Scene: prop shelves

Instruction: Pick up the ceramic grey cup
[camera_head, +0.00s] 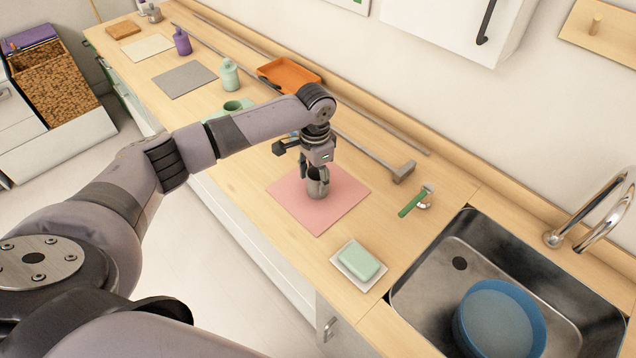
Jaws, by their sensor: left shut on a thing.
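The ceramic grey cup (317,188) is on or just above a pink mat (333,212) in the middle of the wooden counter. My left gripper (315,174) points down at it from above and is shut on it. The fingers cover part of the cup's upper side. I cannot tell whether the cup's base touches the mat. My right gripper is not in view.
A green soap bar (358,259) on a white dish and a green-handled tool (412,203) lie nearby. A sink (437,285) holds a blue bowl (499,322). A long-handled tool (403,171), an orange tray (289,73) and a green bottle (229,75) stand behind.

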